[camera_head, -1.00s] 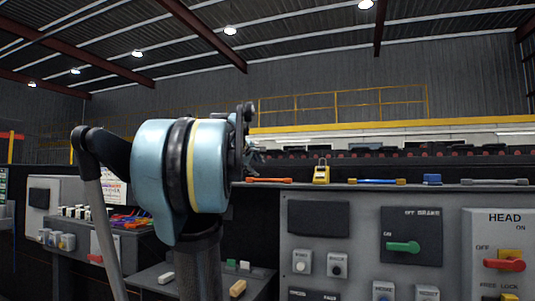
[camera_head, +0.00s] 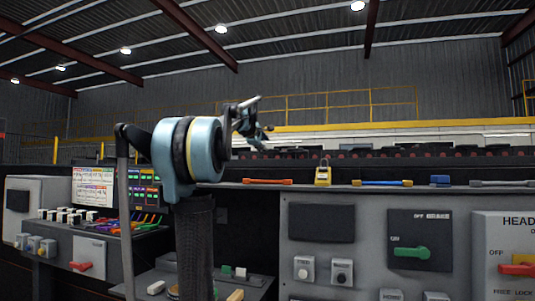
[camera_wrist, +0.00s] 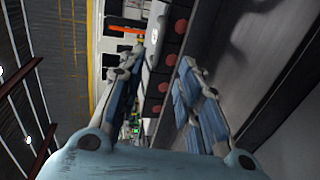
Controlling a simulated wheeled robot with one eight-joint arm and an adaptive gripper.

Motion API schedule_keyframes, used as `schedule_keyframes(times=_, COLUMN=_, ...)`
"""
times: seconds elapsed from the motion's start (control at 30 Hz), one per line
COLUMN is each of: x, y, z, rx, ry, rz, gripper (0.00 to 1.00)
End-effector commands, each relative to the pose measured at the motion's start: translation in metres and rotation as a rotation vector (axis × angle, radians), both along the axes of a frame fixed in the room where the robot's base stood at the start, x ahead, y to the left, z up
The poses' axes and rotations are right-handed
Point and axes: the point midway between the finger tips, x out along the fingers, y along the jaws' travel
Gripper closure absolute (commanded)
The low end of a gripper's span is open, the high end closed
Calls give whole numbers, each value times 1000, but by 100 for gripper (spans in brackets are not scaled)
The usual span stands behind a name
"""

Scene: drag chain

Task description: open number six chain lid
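The drag chain (camera_head: 405,153) shows in the head view as a long row of dark blocks with red round marks, beyond the ledge. In the wrist view, turned on its side, the chain (camera_wrist: 168,72) runs along the far ends of my fingers. I cannot read any numbers, so I cannot tell which lid is six. My gripper (camera_wrist: 160,62) is open, its two blue-grey fingers spread with no object held between them. In the head view my gripper (camera_head: 262,130) is small, raised past my arm's large joint, and appears apart from the chain.
A ledge in front of the chain carries an orange tool (camera_head: 268,182), a yellow padlock (camera_head: 322,176), a blue-and-yellow tool (camera_head: 382,183) and a blue block (camera_head: 440,181). Control panels (camera_head: 365,245) with switches stand in front. Yellow railings (camera_head: 345,103) stand behind.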

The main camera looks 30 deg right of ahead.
Motion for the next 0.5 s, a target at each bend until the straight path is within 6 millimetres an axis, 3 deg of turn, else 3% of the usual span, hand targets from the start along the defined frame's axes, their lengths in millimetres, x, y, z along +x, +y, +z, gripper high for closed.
schedule_keyframes(times=0.5, x=50, y=-58, z=-17, rx=0, ry=-1, rz=-1, gripper=68)
